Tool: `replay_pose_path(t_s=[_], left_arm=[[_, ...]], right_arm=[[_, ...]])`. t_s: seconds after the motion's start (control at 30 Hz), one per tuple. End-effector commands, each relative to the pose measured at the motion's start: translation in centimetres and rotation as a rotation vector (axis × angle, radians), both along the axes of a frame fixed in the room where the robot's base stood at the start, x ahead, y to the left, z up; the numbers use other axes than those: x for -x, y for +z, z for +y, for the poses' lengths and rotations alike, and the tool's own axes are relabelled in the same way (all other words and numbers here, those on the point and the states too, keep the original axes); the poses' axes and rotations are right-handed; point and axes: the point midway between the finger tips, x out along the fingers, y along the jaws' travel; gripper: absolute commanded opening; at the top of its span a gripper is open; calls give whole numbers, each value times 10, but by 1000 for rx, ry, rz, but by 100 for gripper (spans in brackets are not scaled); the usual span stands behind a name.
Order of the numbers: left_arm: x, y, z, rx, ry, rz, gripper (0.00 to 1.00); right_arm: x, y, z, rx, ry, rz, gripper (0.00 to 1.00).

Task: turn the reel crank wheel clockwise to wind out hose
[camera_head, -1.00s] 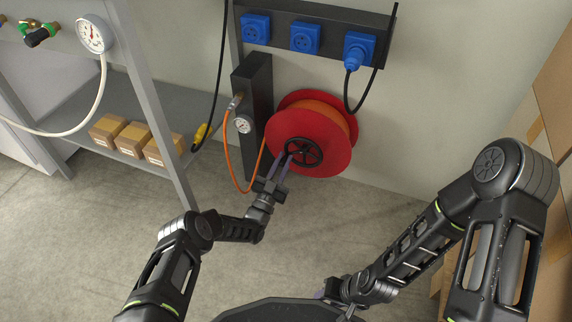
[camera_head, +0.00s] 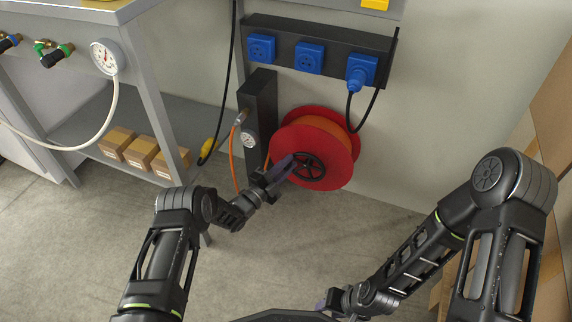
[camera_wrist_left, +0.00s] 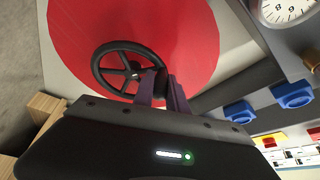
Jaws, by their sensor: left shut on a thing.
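The red hose reel (camera_head: 330,170) hangs low at the wall with orange hose wound on it. Its black spoked crank wheel (camera_head: 313,170) is at the front; the wheel (camera_wrist_left: 106,54) also shows in the left wrist view against the red disc. My left gripper (camera_head: 293,161) reaches in from the lower left and is shut on the wheel at its left rim. In the left wrist view its purple fingers (camera_wrist_left: 163,88) close at the rim, beside a dark handle partly hidden by them. My right gripper (camera_head: 323,302) is low at the bottom centre, away from the reel; its jaws are unclear.
A black post with a gauge (camera_head: 249,139) stands just left of the reel, with orange hose running down. Blue sockets (camera_head: 309,59) and a hanging black cable are above. A grey shelf (camera_head: 88,121) with cartons is left. The floor in front is clear.

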Motion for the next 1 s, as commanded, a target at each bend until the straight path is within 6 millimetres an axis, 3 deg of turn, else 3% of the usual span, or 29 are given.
replay_pose_path(t_s=[0.3,1.0], left_arm=[[3,19,-12,-284,-2,-95,0],[15,31,-48,-915,-4,-300,0]], right_arm=[[4,19,1,3,3,3,36],[8,45,1,2,8,12,36]])
